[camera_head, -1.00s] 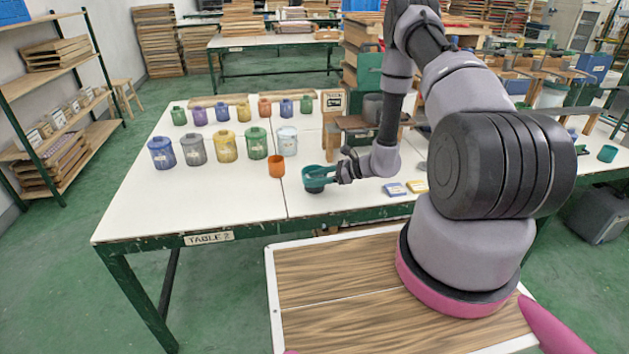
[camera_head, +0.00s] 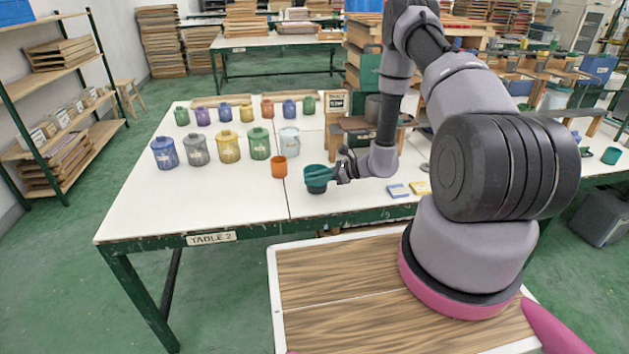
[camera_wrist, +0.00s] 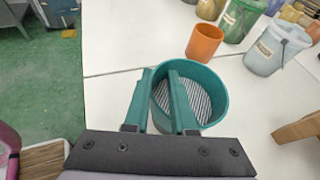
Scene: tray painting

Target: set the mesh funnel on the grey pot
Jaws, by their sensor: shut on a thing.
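The mesh funnel (camera_head: 317,173) is a teal round ring with a striped mesh floor, and in the wrist view (camera_wrist: 222,82) I look down into it. My gripper (camera_head: 343,171) is shut on the funnel's side, to the right of it in the head view. In the wrist view two teal bars run from the dark gripper body to the ring. The funnel is over the table's front part; a dark lower part shows under it, and I cannot tell whether it touches the table. The grey pot (camera_head: 196,149) stands lidded in the front row, left of the funnel, between blue and yellow pots.
An orange cup (camera_head: 279,167) stands just left of the funnel, between it and the pots. Green (camera_head: 259,143) and pale (camera_head: 289,141) pots stand behind. Blue (camera_head: 398,190) and yellow (camera_head: 420,187) blocks lie at right. The table's (camera_head: 150,215) front left is clear.

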